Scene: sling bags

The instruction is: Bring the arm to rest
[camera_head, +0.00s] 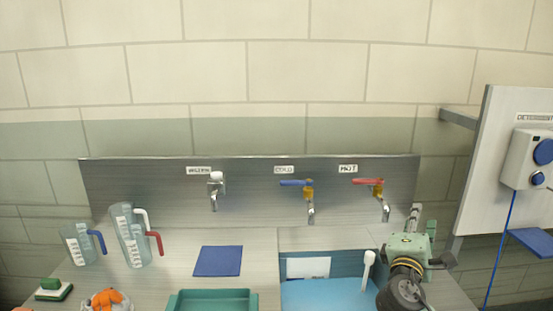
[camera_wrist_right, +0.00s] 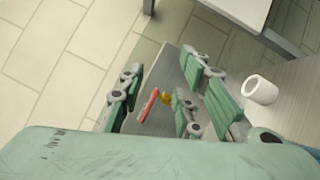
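My right gripper (camera_head: 413,240) is at the right end of the sink counter, in front of the steel backsplash and below the red-handled HOT tap (camera_head: 370,187). In the right wrist view its green fingers (camera_wrist_right: 165,88) stand apart with nothing held between them. The red tap handle (camera_wrist_right: 149,104) shows in the gap, farther off. My right arm's dark wrist comes up from the bottom edge in the head view. My left gripper and arm are not in view.
A blue basin (camera_head: 320,296) with a white-handled tool (camera_head: 368,262) lies just left of the gripper. A detergent panel (camera_head: 500,150) stands at right.

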